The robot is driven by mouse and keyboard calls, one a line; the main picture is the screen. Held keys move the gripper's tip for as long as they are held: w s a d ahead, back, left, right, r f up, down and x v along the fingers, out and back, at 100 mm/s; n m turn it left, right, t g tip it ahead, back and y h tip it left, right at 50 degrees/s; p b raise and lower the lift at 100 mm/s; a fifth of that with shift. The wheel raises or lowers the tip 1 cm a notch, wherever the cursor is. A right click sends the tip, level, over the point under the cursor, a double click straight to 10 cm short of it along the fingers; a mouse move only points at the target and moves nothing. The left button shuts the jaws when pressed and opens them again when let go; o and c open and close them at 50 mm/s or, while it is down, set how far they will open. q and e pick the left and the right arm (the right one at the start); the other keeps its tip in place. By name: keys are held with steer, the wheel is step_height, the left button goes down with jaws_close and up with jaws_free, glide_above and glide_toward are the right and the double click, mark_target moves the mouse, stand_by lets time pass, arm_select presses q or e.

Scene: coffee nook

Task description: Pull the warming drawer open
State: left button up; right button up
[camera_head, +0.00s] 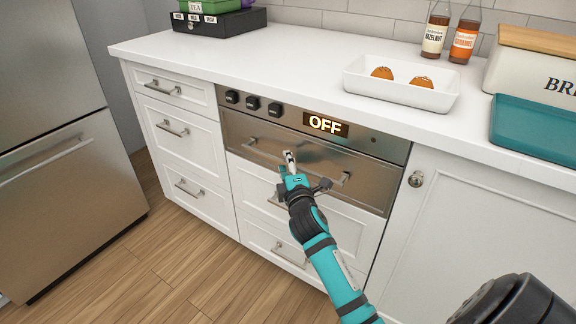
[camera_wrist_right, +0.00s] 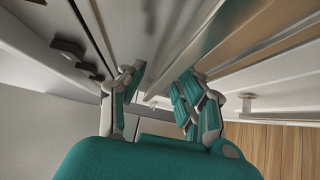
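The warming drawer (camera_head: 240,148) is a stainless steel front under a control panel with knobs and a lit "OFF" display (camera_head: 325,124). It looks shut, flush with the cabinets. Its bar handle (camera_head: 333,180) runs across the front, with its middle hidden behind my right gripper. My right gripper (camera_head: 290,162) is at the middle of this handle. In the right wrist view the two fingers of the gripper (camera_wrist_right: 160,82) are spread apart, with a metal bar running between them. I cannot tell whether they touch it. My left gripper is not in view.
White drawers (camera_head: 178,135) with bar handles stand left of and below the warming drawer, and a cabinet door (camera_head: 470,220) right of it. A steel fridge (camera_head: 60,160) stands at the left. The wooden floor (camera_head: 150,275) in front is clear. A white tray (camera_head: 400,95) sits on the counter.

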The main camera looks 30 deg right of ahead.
jaws_close()
steer(key=shift+w, duration=0.1)
stand_by(0.5)
